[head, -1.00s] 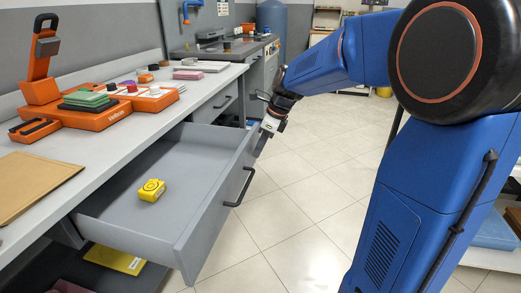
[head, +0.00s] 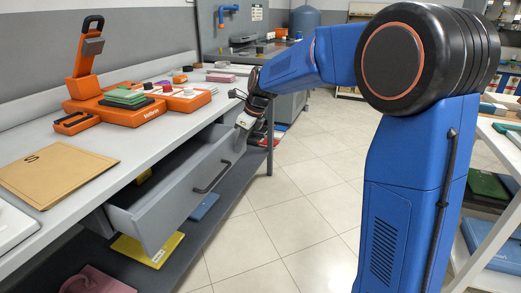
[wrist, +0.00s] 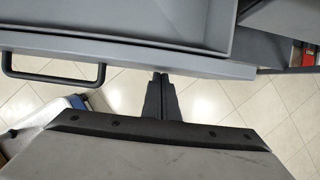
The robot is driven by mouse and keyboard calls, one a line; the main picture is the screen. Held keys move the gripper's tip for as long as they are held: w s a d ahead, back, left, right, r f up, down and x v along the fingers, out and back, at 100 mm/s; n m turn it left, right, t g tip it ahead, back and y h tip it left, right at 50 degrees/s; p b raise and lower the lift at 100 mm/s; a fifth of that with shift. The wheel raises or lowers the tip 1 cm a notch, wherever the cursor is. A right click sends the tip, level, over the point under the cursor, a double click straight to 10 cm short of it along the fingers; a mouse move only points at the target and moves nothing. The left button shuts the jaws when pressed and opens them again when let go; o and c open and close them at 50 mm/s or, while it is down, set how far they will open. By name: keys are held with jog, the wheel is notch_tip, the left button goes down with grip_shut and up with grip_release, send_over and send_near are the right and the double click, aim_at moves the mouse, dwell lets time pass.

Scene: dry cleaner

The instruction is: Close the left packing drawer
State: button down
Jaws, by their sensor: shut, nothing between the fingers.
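The left packing drawer (head: 178,202) is a grey drawer under the counter, partly open, with a black bar handle (head: 212,177) on its front. My gripper (head: 243,122) is at the far end of the drawer front, away from the handle. In the wrist view, my gripper's black fingers (wrist: 160,80) are together and empty, with their tips at the drawer front's edge (wrist: 190,62). They appear to touch it, but exact contact is hard to tell. The handle (wrist: 52,78) is to their left.
The counter (head: 100,160) holds a brown envelope (head: 52,176) and an orange device (head: 90,85). A lower shelf (head: 215,215) carries a yellow folder (head: 150,246) and a blue item (head: 204,206). Tiled floor (head: 300,210) is clear. Another shelf unit (head: 480,240) stands at right.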

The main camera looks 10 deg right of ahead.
jog(key=w+a, duration=0.2)
jog(key=a, duration=0.1)
jog(key=w+a, duration=0.3)
jog(key=a, duration=0.1)
jog(key=w+a, duration=0.2)
jog(key=a, duration=0.1)
jog(key=shift+w+a, duration=0.15)
jog(key=shift+w, duration=0.1)
jog(key=shift+w+a+r, duration=0.15)
jog(key=shift+w+a, duration=0.05)
jog(key=shift+a, duration=0.05)
jog(key=shift+a+r, duration=0.1)
